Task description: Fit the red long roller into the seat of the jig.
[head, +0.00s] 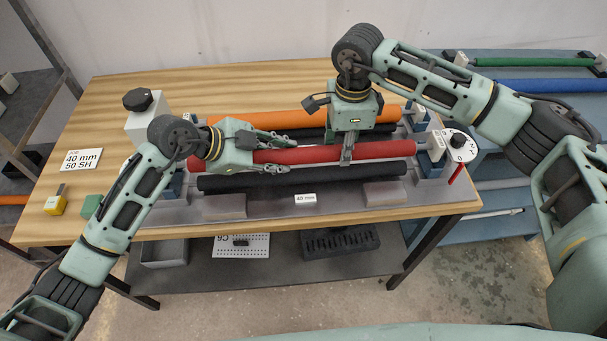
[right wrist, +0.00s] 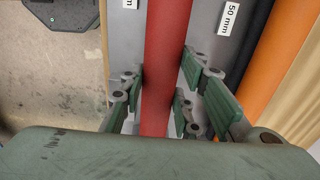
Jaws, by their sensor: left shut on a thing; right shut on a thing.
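The red long roller (head: 385,150) lies lengthwise over the jig (head: 205,212), between a front black roller (head: 300,178) and rollers behind it. Its right end is by the jig's right end block (head: 431,183); its left end is partly hidden by my left wrist. I cannot tell whether it is seated or slightly raised. My left gripper (head: 282,150) is shut on its left part, fingers along its sides. My right gripper (head: 346,158) is shut on it right of the middle. In the right wrist view the red roller (right wrist: 166,50) passes between the fingers (right wrist: 160,100).
An orange roller (head: 255,120) lies at the jig's back. A white block with a black knob (head: 140,103) stands left, and a white dial (head: 459,146) right. A blue rack (head: 520,70) holds green and blue rollers.

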